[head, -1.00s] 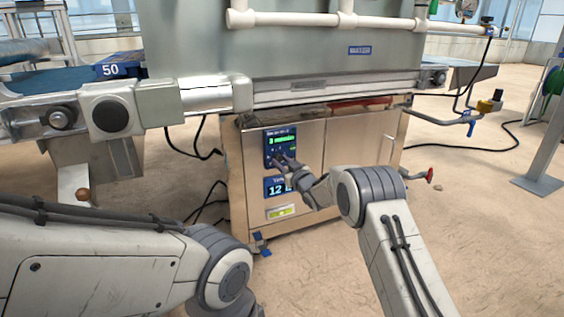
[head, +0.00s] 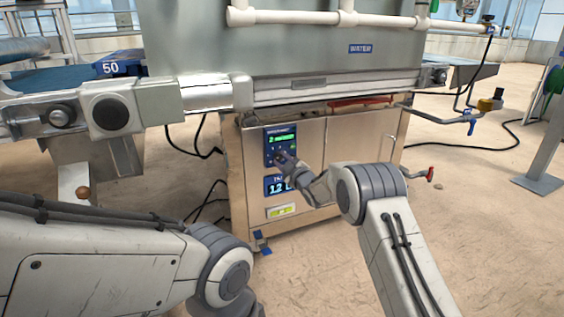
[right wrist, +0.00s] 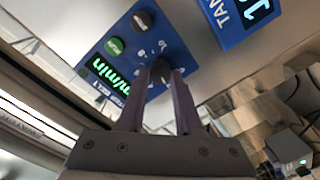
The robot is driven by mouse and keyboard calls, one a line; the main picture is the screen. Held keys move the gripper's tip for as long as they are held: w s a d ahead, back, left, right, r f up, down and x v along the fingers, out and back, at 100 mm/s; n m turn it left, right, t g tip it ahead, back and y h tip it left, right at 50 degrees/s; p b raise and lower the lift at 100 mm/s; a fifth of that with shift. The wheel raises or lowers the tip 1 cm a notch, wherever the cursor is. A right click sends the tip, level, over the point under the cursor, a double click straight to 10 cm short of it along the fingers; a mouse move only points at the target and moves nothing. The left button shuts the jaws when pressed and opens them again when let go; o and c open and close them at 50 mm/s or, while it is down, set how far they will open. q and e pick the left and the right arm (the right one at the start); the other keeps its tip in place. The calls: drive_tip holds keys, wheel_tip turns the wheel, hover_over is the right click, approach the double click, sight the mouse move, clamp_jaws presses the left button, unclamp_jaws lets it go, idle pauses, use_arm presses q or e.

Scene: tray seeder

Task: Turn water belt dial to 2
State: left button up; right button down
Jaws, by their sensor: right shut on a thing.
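The blue control panel (head: 269,154) is on the steel cabinet under the machine marked WATER. Its green readout (head: 281,138) appears to read 2 m/min. My right gripper (head: 283,160) is at the panel's lower part. In the right wrist view, its two fingers (right wrist: 160,78) are shut on the black dial (right wrist: 160,70), one on each side. Numbers around the dial are partly hidden by the fingers. My left arm shows at lower left in the head view, but its gripper is out of view.
Below the panel is a blue TANK display (head: 276,185) reading 12. A red-handled valve (head: 430,174) sticks out at the cabinet's right.

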idle(0.4)
drive_tip(key=c, duration=0.6)
unclamp_jaws()
drive_tip(key=shift+s, duration=0.1)
drive_tip(key=shift+s+d+r, duration=0.1)
drive_tip(key=shift+s+d, duration=0.05)
drive_tip(key=shift+s, duration=0.05)
drive_tip(key=shift+p+v, duration=2.25)
drive_tip(key=shift+v, duration=2.65)
